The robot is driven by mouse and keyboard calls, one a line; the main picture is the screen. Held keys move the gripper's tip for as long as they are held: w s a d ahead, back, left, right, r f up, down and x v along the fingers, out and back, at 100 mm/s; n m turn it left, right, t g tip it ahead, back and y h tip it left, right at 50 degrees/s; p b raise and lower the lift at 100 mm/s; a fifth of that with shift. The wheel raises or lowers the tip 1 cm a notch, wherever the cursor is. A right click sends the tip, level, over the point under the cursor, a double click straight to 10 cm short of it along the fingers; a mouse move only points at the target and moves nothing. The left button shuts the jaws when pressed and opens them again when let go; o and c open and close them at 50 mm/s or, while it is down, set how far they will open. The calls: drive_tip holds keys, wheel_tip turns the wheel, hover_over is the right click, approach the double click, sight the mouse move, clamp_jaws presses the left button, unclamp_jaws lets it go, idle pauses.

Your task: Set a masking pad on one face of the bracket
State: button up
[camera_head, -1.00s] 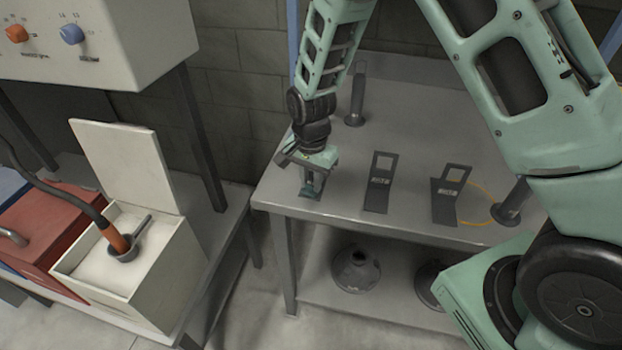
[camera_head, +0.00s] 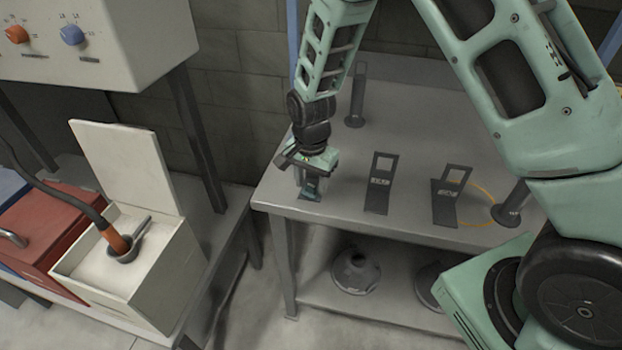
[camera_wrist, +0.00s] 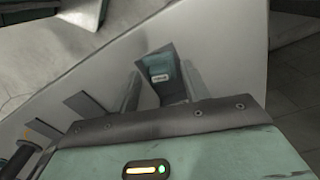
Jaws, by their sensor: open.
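A dark bracket stands at the left end of the bench below my gripper, mostly hidden in the head view. A teal pad (camera_head: 311,187) lies on its front face; in the wrist view the pad (camera_wrist: 160,75) with a small white label shows against the dark bracket (camera_wrist: 170,94). My gripper (camera_head: 310,176) is open, pointing down just above them. In the wrist view its fingers (camera_wrist: 160,88) stand apart on either side of the bracket, and no grip on the pad shows. I cannot tell whether the fingers touch anything.
Two more dark brackets, a middle one (camera_head: 377,183) and a right one (camera_head: 446,200), stand on the grey bench (camera_head: 345,205). A yellow loop (camera_head: 487,196) and posts (camera_head: 355,100) are near them. Left is an open white box (camera_head: 150,275); hoods (camera_head: 356,272) sit on the lower shelf.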

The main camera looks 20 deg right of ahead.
wheel_tip(320, 180, up, 17)
drive_tip(key=b, duration=0.2)
drive_tip(key=s+a+n, duration=0.3)
drive_tip(key=s+n, duration=0.6)
drive_tip(key=s, duration=0.4)
drive_tip(key=s+a+n, duration=0.3)
drive_tip(key=s+n, duration=0.6)
drive_tip(key=s, duration=0.5)
drive_tip(key=shift+a+r+y, duration=0.15)
drive_tip(key=shift+r+y, duration=0.15)
drive_tip(key=shift+r, duration=0.05)
drive_tip(key=shift+w, duration=0.1)
